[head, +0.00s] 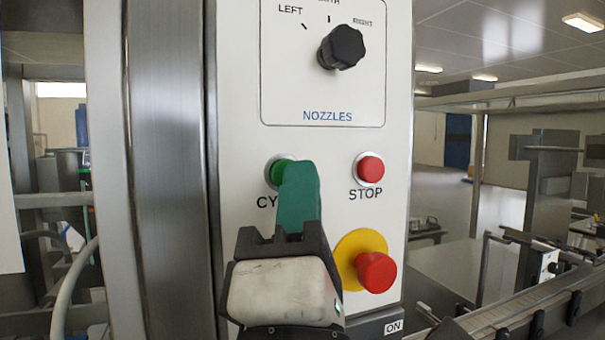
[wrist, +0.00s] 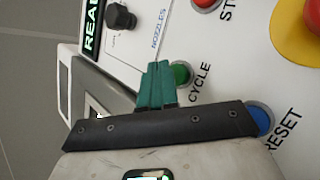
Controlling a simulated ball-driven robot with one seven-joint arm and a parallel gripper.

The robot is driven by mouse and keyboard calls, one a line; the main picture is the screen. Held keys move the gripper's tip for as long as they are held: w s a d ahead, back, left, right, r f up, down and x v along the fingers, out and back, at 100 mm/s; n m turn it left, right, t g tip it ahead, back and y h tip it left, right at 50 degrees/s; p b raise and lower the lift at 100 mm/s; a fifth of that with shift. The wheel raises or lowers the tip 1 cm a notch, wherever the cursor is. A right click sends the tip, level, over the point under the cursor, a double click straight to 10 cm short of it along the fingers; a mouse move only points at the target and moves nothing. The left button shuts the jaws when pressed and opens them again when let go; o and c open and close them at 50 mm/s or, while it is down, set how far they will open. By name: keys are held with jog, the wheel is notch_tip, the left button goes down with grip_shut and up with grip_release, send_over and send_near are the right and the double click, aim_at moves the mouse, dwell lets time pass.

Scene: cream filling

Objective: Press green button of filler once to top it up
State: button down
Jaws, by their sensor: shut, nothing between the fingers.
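The green button (head: 276,172) is on the filler's white panel (head: 237,100), above a label that reads CYCLE in the wrist view. My gripper (head: 299,168) is shut and empty, its green fingers together in front of the panel. In the head view its tip covers the right part of the green button. In the wrist view the fingertips (wrist: 158,68) are beside the green button (wrist: 181,73), with the button's right part in sight. I cannot tell whether the tip touches the button.
The red STOP button (head: 370,169) is right of the green one. A red emergency knob (head: 376,271) on a yellow disc is below it. A black NOZZLES knob (head: 342,47) is above. A blue RESET button (wrist: 262,119) shows near my gripper in the wrist view.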

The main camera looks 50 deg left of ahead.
jog(key=shift+w+a, duration=0.1)
jog(key=shift+a, duration=0.05)
jog(key=shift+a, duration=0.25)
jog(key=shift+w+a+b, duration=0.25)
jog(key=shift+a+b, duration=0.2)
jog(key=shift+b, duration=0.05)
dwell(0.8)
jog(key=shift+d, duration=0.1)
jog(key=shift+s+d+p, duration=0.35)
jog(key=shift+d+p, duration=0.15)
jog(key=shift+d, duration=0.25)
jog(key=d+p, duration=0.1)
jog(key=s+d, duration=0.1)
jog(key=d, duration=0.1)
jog(key=s+d+p, duration=0.1)
jog(key=shift+d+p, duration=0.3)
